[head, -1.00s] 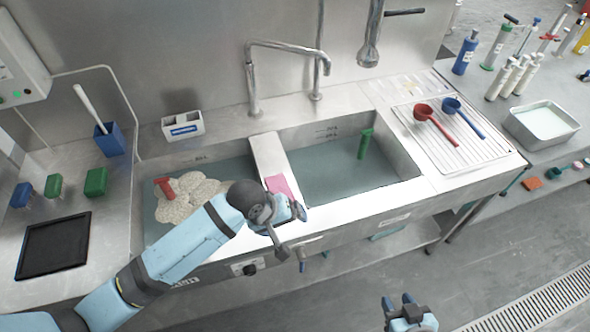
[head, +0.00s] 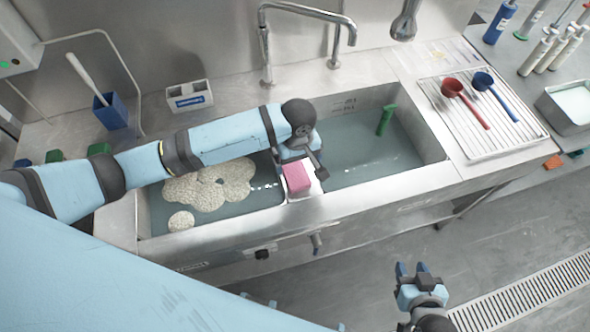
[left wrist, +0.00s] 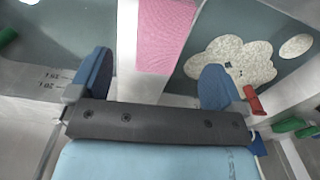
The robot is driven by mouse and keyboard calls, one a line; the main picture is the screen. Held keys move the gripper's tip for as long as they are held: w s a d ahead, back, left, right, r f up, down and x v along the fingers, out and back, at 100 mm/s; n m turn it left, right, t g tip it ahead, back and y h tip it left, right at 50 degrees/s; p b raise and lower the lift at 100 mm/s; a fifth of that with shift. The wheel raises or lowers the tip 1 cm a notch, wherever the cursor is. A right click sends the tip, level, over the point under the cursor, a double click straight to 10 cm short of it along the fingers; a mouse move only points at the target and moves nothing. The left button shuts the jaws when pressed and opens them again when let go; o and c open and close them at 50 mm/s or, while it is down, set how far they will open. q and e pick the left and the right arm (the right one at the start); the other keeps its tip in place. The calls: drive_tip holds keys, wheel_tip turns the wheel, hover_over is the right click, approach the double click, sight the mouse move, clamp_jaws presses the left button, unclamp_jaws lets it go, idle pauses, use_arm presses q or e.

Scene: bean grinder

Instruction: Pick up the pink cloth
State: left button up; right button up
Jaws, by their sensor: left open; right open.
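The pink cloth (head: 297,178) lies on the pale divider (head: 291,193) between the two sink basins. In the left wrist view the cloth (left wrist: 166,35) lies between and beyond my two blue fingertips, with gaps on both sides. My left gripper (head: 302,158) is open and empty above the divider, at the cloth's far end in the head view. It also shows in the left wrist view (left wrist: 156,80); its height above the cloth is hard to tell. My right gripper (head: 415,277) is open and empty over the floor in front of the sink.
The left basin holds water and pale beans (head: 210,187). A red tool (left wrist: 254,101) shows near them in the left wrist view. A green tool (head: 386,120) stands in the right basin. A tap (head: 300,10) rises behind the divider. Red and blue scoops lie on the rack (head: 475,135).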

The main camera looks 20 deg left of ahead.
sight(296, 173)
use_arm(q)
drive_tip(key=shift+a+f+p, duration=0.15)
drive_tip(key=shift+f+p, duration=0.25)
drive_tip(key=shift+f, duration=3.05)
drive_tip(key=c, duration=1)
